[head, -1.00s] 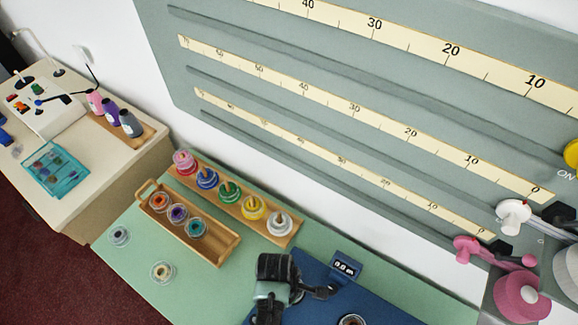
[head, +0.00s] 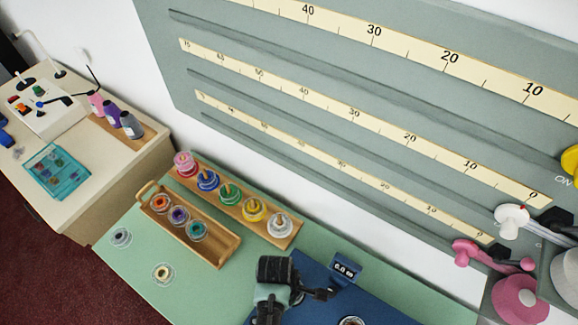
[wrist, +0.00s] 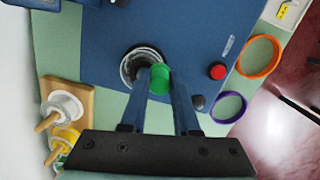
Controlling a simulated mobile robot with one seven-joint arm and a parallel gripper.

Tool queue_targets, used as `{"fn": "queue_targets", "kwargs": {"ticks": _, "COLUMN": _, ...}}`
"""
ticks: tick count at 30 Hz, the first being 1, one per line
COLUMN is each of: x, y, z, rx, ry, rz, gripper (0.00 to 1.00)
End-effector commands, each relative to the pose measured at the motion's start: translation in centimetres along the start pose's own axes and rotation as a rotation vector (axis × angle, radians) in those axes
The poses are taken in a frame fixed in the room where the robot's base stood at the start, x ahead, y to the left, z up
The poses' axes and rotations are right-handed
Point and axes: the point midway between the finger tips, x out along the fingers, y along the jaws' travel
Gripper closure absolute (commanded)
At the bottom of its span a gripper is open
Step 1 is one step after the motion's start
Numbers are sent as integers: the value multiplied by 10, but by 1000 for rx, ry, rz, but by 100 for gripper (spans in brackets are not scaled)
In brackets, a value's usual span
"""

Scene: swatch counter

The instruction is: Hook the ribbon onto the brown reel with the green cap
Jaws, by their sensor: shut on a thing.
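My gripper (wrist: 161,76) points at the blue board (wrist: 200,30) in the wrist view. Its two fingers are shut on a small round green piece (wrist: 160,82). Whether this is a cap or part of the ribbon, I cannot tell. A dark round piece with a pale ring (wrist: 128,66) lies beside the left fingertip, partly covered by it. In the head view my dark wrist hides the fingertips, and a pale-rimmed round piece (head: 351,321) shows at the bottom edge. I cannot make out a brown reel or a loose ribbon strand.
A wooden rack (head: 284,241) of coloured spools and a wooden tray (head: 229,251) of smaller spools stand left of the blue board. Orange (wrist: 240,70) and purple (wrist: 214,111) rings and a red button (wrist: 217,70) are right of my fingers. A small display (head: 345,269) stands behind.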

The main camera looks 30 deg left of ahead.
Motion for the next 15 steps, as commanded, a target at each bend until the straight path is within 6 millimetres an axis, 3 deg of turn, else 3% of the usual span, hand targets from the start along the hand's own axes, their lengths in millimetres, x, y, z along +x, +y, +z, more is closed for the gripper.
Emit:
{"fn": "queue_targets", "kwargs": {"ticks": 1, "x": 6, "y": -11, "z": 1, "rx": -4, "ry": 0, "rz": -21, "gripper": 100}}
{"fn": "queue_targets", "kwargs": {"ticks": 15, "x": -35, "y": -7, "z": 6, "rx": -3, "ry": -3, "rz": -16, "gripper": 100}}
